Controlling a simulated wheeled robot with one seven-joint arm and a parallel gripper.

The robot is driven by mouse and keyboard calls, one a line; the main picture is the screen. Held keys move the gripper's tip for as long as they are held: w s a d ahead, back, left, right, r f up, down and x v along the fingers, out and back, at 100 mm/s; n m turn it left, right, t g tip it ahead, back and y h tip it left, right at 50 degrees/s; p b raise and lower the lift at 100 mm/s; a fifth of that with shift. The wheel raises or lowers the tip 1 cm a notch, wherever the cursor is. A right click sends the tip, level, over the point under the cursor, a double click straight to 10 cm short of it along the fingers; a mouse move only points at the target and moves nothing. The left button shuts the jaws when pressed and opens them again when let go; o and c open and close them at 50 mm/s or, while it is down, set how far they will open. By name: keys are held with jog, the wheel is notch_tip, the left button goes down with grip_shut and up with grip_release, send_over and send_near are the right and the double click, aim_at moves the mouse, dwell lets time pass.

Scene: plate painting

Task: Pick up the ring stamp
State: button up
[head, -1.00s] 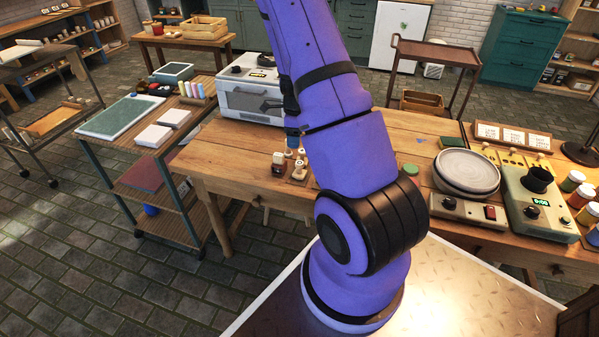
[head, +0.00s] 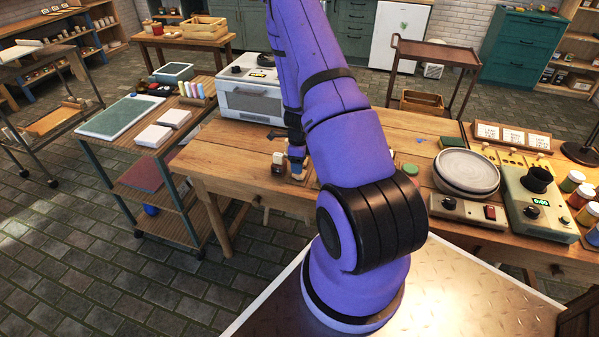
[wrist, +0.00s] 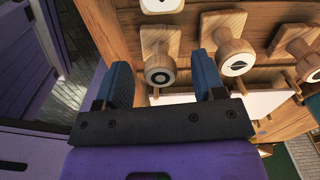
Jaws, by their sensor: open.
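The ring stamp (wrist: 160,72) is a wooden stamp with a dark ring on its pale round end. In the wrist view it lies between the two blue fingers of my gripper (wrist: 161,60), with gaps on both sides. My gripper is open and holds nothing. In the head view my gripper (head: 297,157) is low over the stamps on the wooden workbench (head: 235,150), partly hidden by my arm. I cannot pick out the ring stamp there.
A leaf-marked stamp (wrist: 236,62) stands close to the right finger, with another stamp (wrist: 298,46) farther right. A white-faced stamp (wrist: 160,4) is at the top edge. A grey round plate (head: 466,170) sits on the bench's right side.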

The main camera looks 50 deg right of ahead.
jog(key=shift+f, duration=0.6)
jog(key=c, duration=1)
jog(key=shift+r, duration=0.15)
notch_tip(320, 180, up, 10)
jog(key=shift+f, duration=0.1)
jog(key=shift+o, duration=0.4)
